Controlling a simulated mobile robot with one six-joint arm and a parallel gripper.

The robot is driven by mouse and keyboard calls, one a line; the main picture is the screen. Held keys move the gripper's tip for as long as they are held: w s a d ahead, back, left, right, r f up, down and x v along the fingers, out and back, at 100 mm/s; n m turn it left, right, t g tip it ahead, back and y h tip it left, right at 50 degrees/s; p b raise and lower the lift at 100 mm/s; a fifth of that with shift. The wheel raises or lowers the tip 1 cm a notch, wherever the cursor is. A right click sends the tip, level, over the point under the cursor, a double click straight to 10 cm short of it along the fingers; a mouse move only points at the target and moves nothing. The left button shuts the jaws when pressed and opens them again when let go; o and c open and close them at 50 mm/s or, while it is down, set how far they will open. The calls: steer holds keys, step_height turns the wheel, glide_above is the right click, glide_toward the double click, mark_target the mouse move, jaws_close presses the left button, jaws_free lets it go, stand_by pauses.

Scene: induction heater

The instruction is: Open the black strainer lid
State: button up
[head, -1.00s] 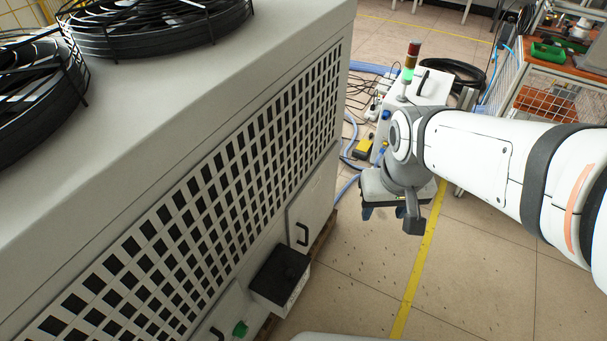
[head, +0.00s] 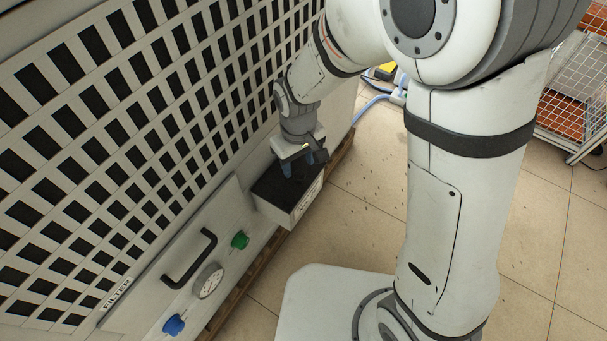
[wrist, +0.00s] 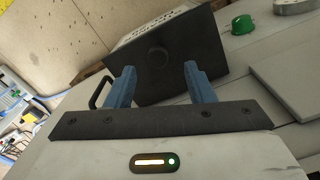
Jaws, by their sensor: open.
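The black strainer lid (head: 268,189) covers the top of a light box fixed low on the front of the large grey machine. It looks closed. In the wrist view the lid (wrist: 175,82) is a dark slab with a round knob (wrist: 158,57) near its middle. My gripper (head: 299,170) is over the lid in the head view. In the wrist view its two blue fingers (wrist: 160,72) are open, pointing at the lid with the knob between their lines. Nothing is held. I cannot tell how far the fingertips are from the lid.
The machine's grille (head: 150,130) rises close beside my arm. A panel with a black handle (head: 190,258), a gauge (head: 208,281), a green knob (head: 240,240) and a blue knob (head: 173,324) is left of the box. The floor (head: 365,200) to the right is clear.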

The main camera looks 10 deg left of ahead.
mark_target(299, 176)
steer(key=shift+f+b, duration=0.55)
steer(key=shift+f, duration=1.75)
steer(key=shift+c, duration=0.3)
